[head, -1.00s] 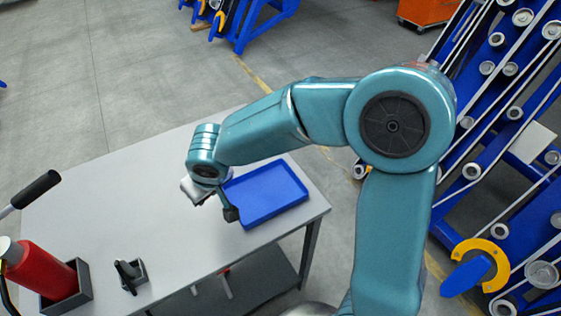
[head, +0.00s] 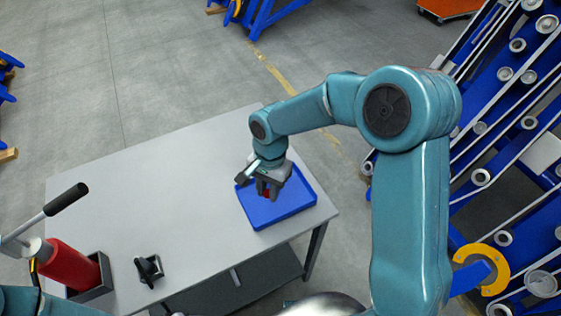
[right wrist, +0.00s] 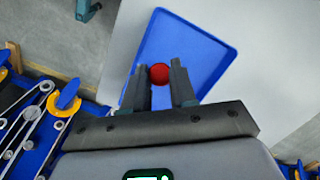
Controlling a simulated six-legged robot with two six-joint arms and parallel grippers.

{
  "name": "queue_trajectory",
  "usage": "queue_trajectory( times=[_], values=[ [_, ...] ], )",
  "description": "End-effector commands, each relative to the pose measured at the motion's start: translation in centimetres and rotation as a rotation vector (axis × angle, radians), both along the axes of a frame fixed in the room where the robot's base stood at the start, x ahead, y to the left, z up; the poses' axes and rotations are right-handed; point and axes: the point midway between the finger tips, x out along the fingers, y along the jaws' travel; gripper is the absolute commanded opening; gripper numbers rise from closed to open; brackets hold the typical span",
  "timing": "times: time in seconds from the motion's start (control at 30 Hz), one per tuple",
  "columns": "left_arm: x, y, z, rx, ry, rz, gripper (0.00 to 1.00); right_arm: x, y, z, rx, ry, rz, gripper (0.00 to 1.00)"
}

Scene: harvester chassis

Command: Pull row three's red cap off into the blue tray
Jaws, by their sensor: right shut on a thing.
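The red cap (right wrist: 159,74) is between the two fingers of my right gripper (right wrist: 161,82) in the right wrist view. In the head view my right gripper (head: 267,186) is over the blue tray (head: 283,209), with a bit of the red cap (head: 267,194) showing between its fingers. My right gripper is shut on the cap. The blue tray also fills much of the right wrist view (right wrist: 188,43), behind the cap, and nothing else shows in it.
The tray lies on a grey table (head: 180,190) near its right end. A red cylinder with a lever (head: 70,265) stands in a dark holder at the left. A small black item (head: 149,270) is on the table. The chassis with blue rows and rollers (head: 510,150) is at the right.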

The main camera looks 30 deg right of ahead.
Motion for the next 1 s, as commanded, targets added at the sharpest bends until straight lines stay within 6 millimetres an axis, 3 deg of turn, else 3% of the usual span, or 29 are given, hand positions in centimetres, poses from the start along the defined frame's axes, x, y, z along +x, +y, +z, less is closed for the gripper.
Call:
queue_trajectory(
  times=[0.03,0.2,0.4,0.73,1.0],
  values=[
    [0.0,0.0,1.8,0.000,0.000,0.000,0.54,0.2,-0.5,0.8,0.061,0.038,-0.144,0.00],
    [0.0,0.0,4.3,0.000,0.000,0.000,0.54,1.2,-1.6,0.7,0.300,0.085,-0.622,0.00],
    [0.0,0.0,6.0,0.000,0.000,0.000,0.54,2.3,-3.5,0.1,0.490,0.037,-0.970,0.00],
    [0.0,0.0,6.4,0.000,0.000,0.000,0.54,3.0,-4.9,-0.5,0.583,-0.014,-1.134,0.00],
    [0.0,0.0,4.5,0.000,0.000,0.000,0.54,3.0,-4.9,-2.7,0.585,-0.016,-1.135,0.00]
  ],
)
